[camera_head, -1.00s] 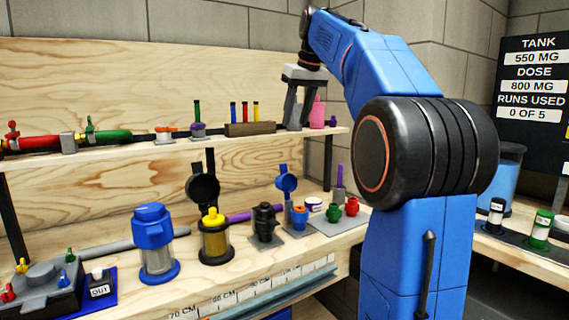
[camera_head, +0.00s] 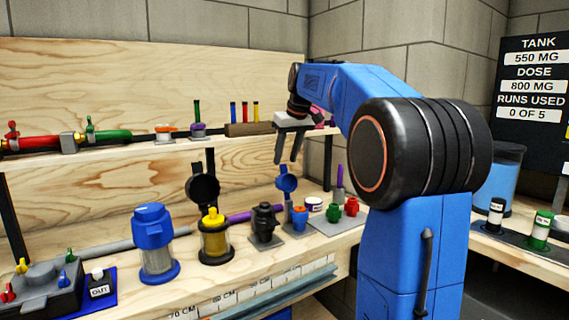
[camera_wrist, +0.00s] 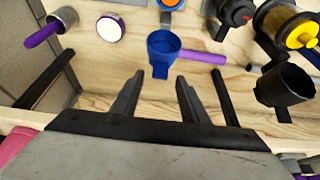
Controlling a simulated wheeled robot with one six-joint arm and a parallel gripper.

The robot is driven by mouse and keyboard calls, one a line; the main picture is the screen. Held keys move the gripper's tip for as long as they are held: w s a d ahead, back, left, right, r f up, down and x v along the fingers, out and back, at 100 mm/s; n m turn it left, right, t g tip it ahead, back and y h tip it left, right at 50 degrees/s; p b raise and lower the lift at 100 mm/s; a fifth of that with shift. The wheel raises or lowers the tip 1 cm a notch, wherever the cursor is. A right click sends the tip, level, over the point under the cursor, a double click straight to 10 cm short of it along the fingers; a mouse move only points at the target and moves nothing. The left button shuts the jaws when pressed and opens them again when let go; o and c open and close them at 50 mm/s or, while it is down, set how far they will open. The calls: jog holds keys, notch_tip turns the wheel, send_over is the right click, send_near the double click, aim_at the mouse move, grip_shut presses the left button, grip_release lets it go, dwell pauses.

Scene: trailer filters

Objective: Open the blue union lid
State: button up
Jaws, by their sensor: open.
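The blue union lid (camera_head: 287,183) stands raised, tilted up on its hinge behind the small blue and orange union (camera_head: 299,216) on the bench. In the wrist view the lid (camera_wrist: 162,52) shows as a blue round cup with a tab, and part of the orange-centred union (camera_wrist: 172,4) shows at the top edge. My gripper (camera_head: 287,160) is open and empty, just above the lid, fingers pointing down. In the wrist view its fingertips (camera_wrist: 159,80) sit apart, on either side of the lid's tab. I cannot tell whether either finger touches it.
A raised black lid (camera_head: 203,188) stands by the yellow-topped filter (camera_head: 214,236). A black fitting (camera_head: 265,223), a purple-rimmed white cap (camera_head: 314,205) and red and green fittings (camera_head: 343,209) crowd the bench. The shelf (camera_head: 80,156) runs behind my gripper.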

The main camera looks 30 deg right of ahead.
aim_at(283, 165)
jog(key=shift+x, duration=1.5)
grip_shut()
jog(key=shift+s+r+t, duration=0.15)
jog(key=shift+s+t, duration=0.45)
jog(key=shift+s, duration=0.9)
